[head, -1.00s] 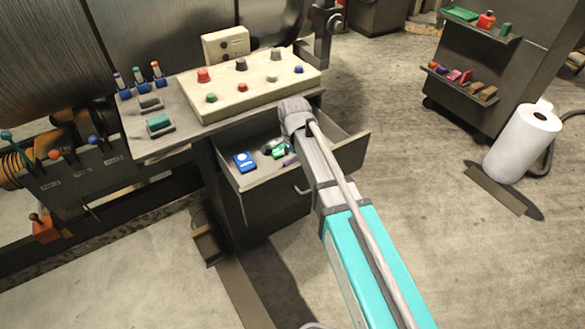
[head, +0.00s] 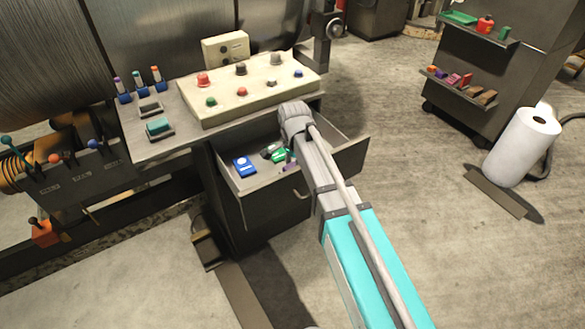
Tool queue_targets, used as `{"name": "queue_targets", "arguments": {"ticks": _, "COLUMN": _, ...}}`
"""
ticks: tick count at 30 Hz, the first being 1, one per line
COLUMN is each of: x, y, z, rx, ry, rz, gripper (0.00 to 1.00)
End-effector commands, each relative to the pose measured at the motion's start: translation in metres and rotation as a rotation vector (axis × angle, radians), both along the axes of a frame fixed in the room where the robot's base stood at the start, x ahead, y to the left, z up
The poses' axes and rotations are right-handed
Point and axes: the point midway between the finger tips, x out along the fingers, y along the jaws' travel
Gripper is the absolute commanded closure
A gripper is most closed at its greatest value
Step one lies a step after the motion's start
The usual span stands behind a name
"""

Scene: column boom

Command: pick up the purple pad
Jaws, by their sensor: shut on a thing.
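A small purple thing, which looks like the purple pad (head: 288,158), shows at the open drawer, close against the left side of my arm. Only a small part of it shows; my arm covers the rest. My arm reaches from the lower right to above the drawer, its grey wrist end over the drawer's back part. My gripper is hidden below the wrist, so I cannot see its fingers or their contact with the pad.
The open drawer (head: 240,183) also holds a blue box (head: 244,165), a green thing (head: 279,156) and a dark thing (head: 267,150). A cream control panel (head: 225,103) with knobs sits just above. A paper roll (head: 522,148) stands right on open floor.

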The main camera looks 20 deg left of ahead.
Motion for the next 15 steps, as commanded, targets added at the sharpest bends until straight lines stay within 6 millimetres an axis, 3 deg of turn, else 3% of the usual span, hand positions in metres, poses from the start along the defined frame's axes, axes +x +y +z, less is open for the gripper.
{"name": "queue_targets", "arguments": {"ticks": 15, "x": 0.000, "y": 0.000, "z": 0.024, "rx": 0.000, "ry": 0.000, "rz": 0.001, "gripper": 0.91}}
